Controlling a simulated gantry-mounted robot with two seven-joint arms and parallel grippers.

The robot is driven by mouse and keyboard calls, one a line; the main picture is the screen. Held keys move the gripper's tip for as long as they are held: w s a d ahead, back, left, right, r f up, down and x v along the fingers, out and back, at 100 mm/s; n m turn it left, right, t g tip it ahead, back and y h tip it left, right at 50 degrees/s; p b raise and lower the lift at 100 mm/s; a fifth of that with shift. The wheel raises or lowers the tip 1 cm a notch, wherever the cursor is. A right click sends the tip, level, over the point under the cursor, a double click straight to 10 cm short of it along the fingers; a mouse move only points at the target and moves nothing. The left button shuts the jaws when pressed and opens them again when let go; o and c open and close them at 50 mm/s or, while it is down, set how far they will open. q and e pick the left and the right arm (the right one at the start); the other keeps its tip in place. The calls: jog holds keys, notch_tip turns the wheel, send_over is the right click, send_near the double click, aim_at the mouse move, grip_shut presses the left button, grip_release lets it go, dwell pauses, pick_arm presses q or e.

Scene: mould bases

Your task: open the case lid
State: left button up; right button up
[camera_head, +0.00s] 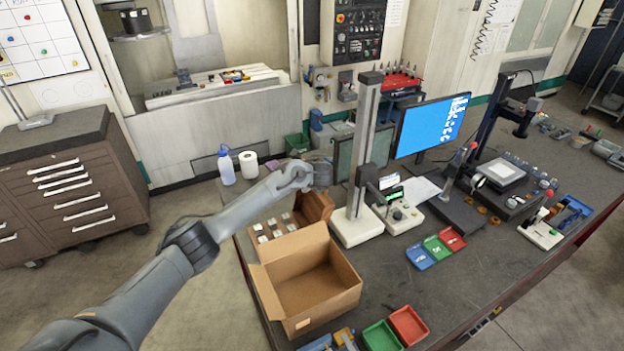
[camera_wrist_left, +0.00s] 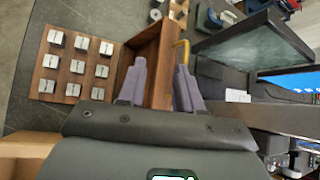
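The wooden case (camera_head: 262,229) lies on the bench behind the cardboard box. Its tray (camera_wrist_left: 48,62), with rows of small metal blocks, shows in the left wrist view. The brown lid (camera_head: 314,206) stands raised on the tray's right side; it also shows in the left wrist view (camera_wrist_left: 150,52). A yellow hook-shaped piece (camera_wrist_left: 181,46) is at the lid's right edge. My left gripper (camera_wrist_left: 160,85) is open, its fingers apart on either side of the lid's edge; contact cannot be told. In the head view, its fingertips are hidden behind the wrist. My right gripper is out of view.
An open cardboard box (camera_head: 310,283) stands in front of the case. A grey column stand (camera_head: 358,225) and a dark panel (camera_wrist_left: 255,50) are close on the right. A white bottle (camera_head: 226,168) and paper roll (camera_head: 248,165) stand behind left.

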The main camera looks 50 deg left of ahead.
pick_arm(q)
jog(key=shift+v, duration=2.9)
